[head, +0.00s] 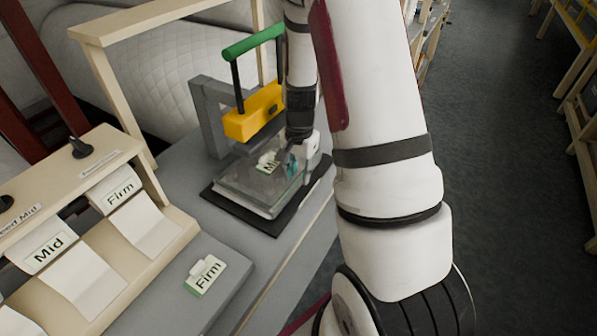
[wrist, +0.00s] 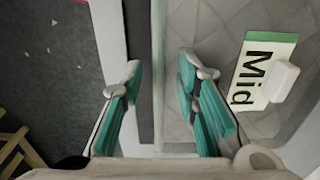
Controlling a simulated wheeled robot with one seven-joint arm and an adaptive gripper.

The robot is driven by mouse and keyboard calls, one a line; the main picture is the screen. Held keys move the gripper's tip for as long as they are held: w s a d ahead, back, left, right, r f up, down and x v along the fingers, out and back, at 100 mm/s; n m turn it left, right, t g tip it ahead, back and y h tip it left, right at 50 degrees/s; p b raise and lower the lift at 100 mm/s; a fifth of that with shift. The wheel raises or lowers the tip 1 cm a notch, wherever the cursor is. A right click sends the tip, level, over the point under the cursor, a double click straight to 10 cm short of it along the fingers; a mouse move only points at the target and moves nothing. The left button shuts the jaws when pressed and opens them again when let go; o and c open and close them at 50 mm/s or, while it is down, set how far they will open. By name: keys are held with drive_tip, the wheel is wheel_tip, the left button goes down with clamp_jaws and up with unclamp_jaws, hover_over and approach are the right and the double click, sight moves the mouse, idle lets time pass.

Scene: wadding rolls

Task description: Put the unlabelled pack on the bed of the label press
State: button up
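The label press has a green handle (head: 252,42), a yellow head (head: 254,112) and a grey frame. In front of its head, a flat glassy slab (head: 240,190) lies on a dark plate (head: 262,229); I cannot tell whether the slab is the press bed or a pack. A white, green-edged piece marked "Mid" (head: 267,162) lies on it and shows at the right in the wrist view (wrist: 262,72). My gripper (wrist: 160,75) is open and empty, its teal fingers over the slab's edge. In the head view my gripper (head: 293,163) is partly hidden. No clearly unlabelled pack shows.
A piece marked "Firm" (head: 206,273) lies on the grey worktop (head: 183,308). A wooden rack (head: 175,212) with "Mid" and "Firm" tags stands at the left. A wooden frame and quilted material stand behind. Open floor (head: 500,170) lies at the right.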

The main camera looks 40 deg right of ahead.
wheel_tip(320, 180, up, 12)
drive_tip(key=s+a+r+n+t, duration=0.1)
drive_tip(key=s+a+r+n, duration=0.2)
drive_tip(key=a+r, duration=0.25)
drive_tip(key=s+a+r+n+t, duration=0.1)
drive_tip(key=s+a+r+n, duration=0.3)
drive_tip(key=r, duration=0.3)
drive_tip(key=s+a+r+n+t, duration=0.2)
drive_tip(key=s+a+r+n, duration=0.2)
drive_tip(key=s+a+n, duration=0.3)
drive_tip(key=shift+s+a+r+t, duration=0.35)
drive_tip(key=shift+s+a, duration=0.3)
drive_tip(key=shift+s, duration=0.85)
drive_tip(key=shift+f, duration=0.1)
